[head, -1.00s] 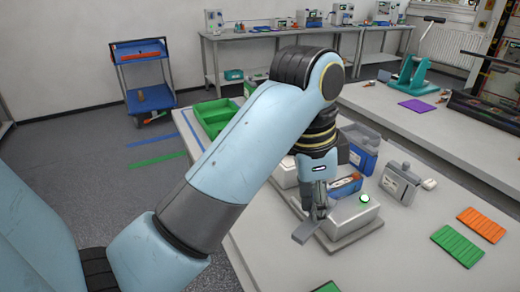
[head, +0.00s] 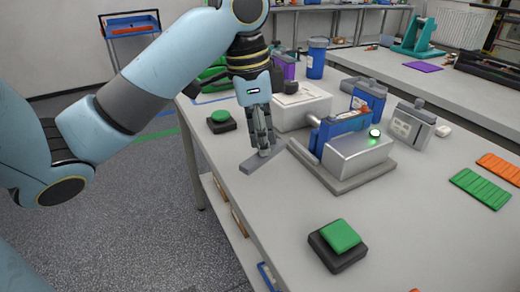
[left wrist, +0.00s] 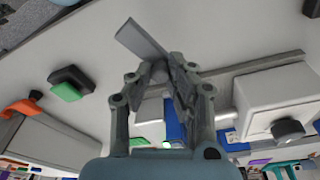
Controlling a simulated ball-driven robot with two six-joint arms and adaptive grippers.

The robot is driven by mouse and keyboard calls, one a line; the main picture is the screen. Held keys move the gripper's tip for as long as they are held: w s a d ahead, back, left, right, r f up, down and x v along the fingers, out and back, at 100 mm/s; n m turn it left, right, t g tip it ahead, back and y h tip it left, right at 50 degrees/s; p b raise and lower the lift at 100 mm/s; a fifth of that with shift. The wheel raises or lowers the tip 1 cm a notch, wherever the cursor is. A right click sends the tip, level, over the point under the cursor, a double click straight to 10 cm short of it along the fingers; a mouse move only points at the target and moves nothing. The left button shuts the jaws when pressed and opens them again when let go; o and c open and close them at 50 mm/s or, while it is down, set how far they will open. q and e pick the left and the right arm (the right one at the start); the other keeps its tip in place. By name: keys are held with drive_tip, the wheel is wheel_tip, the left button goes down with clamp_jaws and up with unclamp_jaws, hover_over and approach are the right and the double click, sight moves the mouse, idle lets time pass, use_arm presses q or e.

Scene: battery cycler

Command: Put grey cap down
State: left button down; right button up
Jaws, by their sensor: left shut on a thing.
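The grey cap is a flat grey bar (head: 251,165), held slantwise at the left part of the near table. My left gripper (head: 264,148) points down and is shut on it. In the left wrist view the cap (left wrist: 140,40) sticks out beyond the fingertips (left wrist: 160,72), over the pale table top. I cannot tell whether its underside touches the table. The cycler device (head: 358,155), a silver box with a lit green button and a blue part, stands on a grey plate to the right of the cap. My right gripper is not in view.
A green button on a black base (head: 222,118) lies left of the gripper, and a larger one (head: 340,240) is at the front. A white box (head: 300,108) stands behind the gripper. The table (head: 240,200) is clear around the cap.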

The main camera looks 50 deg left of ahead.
use_arm(q)
drive_tip(key=shift+w+a+f+b, duration=0.15)
drive_tip(key=shift+a+f+b, duration=0.3)
drive_tip(key=shift+a+b, duration=0.1)
wheel_tip(320, 180, down, 4)
drive_tip(key=shift+r+b, duration=0.15)
drive_tip(key=shift+b, duration=0.35)
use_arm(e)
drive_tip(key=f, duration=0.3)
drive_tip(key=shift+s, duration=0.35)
use_arm(q)
drive_tip(key=c, duration=1.2)
unclamp_jaws()
drive_tip(key=shift+c, duration=0.2)
